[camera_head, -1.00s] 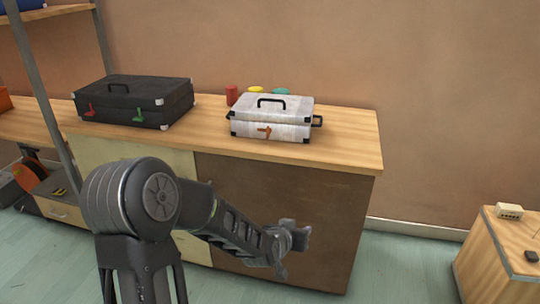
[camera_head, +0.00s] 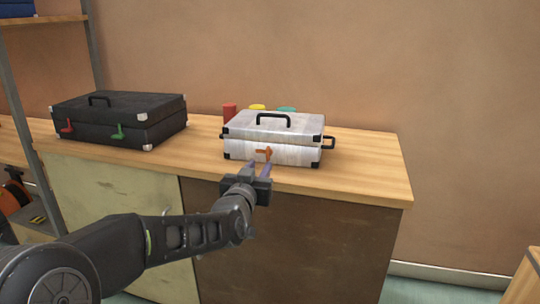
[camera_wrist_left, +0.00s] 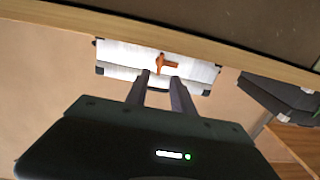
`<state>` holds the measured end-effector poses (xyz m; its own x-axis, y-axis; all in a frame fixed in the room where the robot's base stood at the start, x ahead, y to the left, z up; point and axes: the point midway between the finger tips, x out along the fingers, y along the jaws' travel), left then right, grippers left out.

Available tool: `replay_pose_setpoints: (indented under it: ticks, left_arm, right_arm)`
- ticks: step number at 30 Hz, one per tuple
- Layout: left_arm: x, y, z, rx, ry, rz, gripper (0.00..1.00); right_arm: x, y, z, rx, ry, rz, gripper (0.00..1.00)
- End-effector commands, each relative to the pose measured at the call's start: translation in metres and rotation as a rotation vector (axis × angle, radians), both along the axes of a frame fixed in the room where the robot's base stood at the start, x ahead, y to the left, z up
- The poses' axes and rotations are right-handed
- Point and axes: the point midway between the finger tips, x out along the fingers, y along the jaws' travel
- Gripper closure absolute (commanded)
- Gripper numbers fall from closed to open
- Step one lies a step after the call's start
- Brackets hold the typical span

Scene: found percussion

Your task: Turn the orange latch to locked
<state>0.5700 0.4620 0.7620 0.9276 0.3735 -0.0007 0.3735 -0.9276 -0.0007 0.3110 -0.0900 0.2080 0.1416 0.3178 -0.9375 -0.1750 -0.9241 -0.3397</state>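The orange latch (camera_head: 264,153) is on the front face of the white case (camera_head: 292,155). In the head view its bar looks roughly level, with a short stem. The latch also shows in the left wrist view (camera_wrist_left: 160,63), just beyond the fingertips. My left gripper (camera_head: 258,168) points at the latch from in front and slightly below. Its two fingers are apart with nothing between them, and in the left wrist view (camera_wrist_left: 159,76) the latch lies ahead of the gap. Whether the tips touch the latch is unclear. My right gripper is not in view.
A black case (camera_head: 120,108) with a red and a green latch stands left on the wooden counter (camera_head: 370,165). Red, yellow and teal cylinders (camera_head: 230,112) stand behind the white case. The counter is clear to the right.

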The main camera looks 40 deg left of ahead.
Motion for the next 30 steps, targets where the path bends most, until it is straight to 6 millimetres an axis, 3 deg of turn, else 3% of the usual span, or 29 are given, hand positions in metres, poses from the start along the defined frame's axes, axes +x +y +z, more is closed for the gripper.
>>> replay_pose_setpoints:
  ticks: [11,24,30]
  left_arm:
    - [0.004,0.001,-0.001,0.000,0.001,-0.001,0.71]
    - [0.059,0.023,-0.003,-0.002,0.001,-0.002,0.71]
    - [0.072,0.028,-0.001,-0.002,0.001,-0.001,0.71]
  right_arm:
    - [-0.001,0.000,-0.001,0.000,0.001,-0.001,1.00]
    - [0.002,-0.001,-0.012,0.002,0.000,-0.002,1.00]
    - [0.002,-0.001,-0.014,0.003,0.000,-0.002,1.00]
